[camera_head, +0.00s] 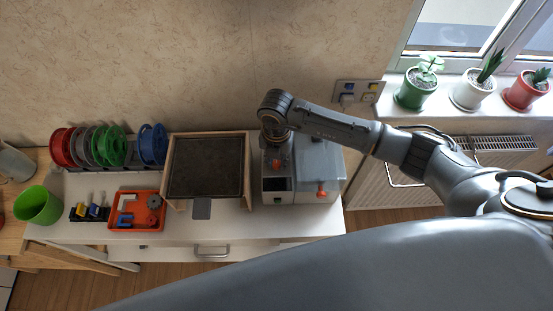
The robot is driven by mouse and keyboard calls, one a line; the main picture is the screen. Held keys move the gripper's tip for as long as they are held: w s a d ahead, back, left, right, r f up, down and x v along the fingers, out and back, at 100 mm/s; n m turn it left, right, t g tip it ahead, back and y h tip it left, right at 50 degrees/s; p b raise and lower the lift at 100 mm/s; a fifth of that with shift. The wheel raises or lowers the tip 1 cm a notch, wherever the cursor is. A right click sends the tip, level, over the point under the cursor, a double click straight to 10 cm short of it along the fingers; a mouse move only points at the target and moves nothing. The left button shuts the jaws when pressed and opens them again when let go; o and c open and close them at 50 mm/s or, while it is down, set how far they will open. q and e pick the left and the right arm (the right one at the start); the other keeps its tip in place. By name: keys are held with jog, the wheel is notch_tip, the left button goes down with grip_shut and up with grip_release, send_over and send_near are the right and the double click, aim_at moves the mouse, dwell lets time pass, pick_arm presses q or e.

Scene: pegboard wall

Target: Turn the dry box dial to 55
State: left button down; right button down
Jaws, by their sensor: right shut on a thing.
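The dry box (318,158) is a grey, partly see-through unit on the right part of the white bench. A small dark display panel (277,184) is on its left front, too small to read. An orange round dial (278,164) shows on top of that left part, partly covered by my right gripper. My right gripper (276,152) comes down from above and is shut on the dial. Its fingers are small and partly hidden by the wrist. Another orange knob (321,193) is at the box's right front. My left gripper is not in view.
A wooden-framed dark printer bed (205,168) stands left of the box. Further left are an orange tray (135,211), several filament spools (105,146) and a green bucket (38,205). Potted plants (415,92) stand on the sill at right. My own grey arm covers the lower foreground.

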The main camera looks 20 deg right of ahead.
aim_at(277, 164)
jog(key=c, duration=1.1)
grip_release()
jog(key=shift+r, duration=0.25)
notch_tip(277, 164, up, 12)
jog(key=shift+f, duration=0.25)
jog(key=shift+f, duration=0.1)
